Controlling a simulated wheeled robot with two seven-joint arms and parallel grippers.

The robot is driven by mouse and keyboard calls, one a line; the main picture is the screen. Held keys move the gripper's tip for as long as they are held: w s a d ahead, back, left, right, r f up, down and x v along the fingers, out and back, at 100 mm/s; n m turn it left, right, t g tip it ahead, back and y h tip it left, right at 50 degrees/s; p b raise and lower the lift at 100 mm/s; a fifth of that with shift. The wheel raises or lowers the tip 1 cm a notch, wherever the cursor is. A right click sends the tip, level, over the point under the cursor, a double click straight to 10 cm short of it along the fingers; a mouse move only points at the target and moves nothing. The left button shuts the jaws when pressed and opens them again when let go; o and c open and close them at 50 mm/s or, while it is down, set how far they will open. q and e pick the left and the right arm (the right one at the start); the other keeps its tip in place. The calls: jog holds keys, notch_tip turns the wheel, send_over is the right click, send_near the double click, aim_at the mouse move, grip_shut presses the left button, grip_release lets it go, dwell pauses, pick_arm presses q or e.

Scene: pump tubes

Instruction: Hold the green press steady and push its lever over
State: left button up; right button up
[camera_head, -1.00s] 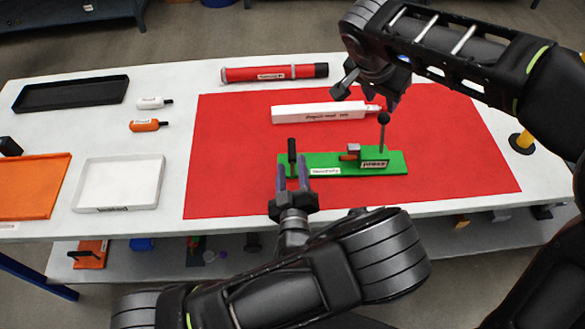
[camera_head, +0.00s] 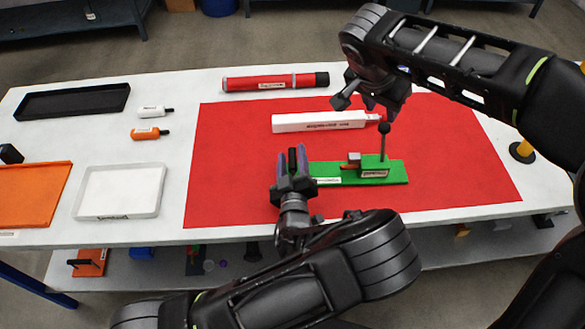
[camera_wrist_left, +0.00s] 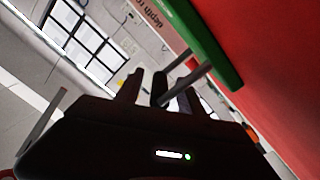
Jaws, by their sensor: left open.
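The green press (camera_head: 325,172) lies on the red mat (camera_head: 240,135). Its black-knobbed lever (camera_head: 384,140) stands nearly upright at the right end. A dark post (camera_head: 292,158) rises at its left end. My left gripper (camera_head: 292,165) is open, its fingers on either side of this post; I cannot tell whether they touch it. The left wrist view shows the green base (camera_wrist_left: 205,40) close above the fingers (camera_wrist_left: 158,90), with a rod between them. My right gripper (camera_head: 362,103) is open just above and left of the lever knob, apart from it.
A white box (camera_head: 322,122) lies behind the press, close to my right gripper. A red tube (camera_head: 275,82) lies at the back. White (camera_head: 120,215), orange (camera_head: 30,219) and black (camera_head: 72,116) trays and two small bottles are on the left. The mat's front left is clear.

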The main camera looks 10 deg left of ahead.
pick_arm(q)
jog(key=shift+w+a, duration=0.1)
jog(key=shift+w, duration=0.5)
grip_shut()
dwell(0.9)
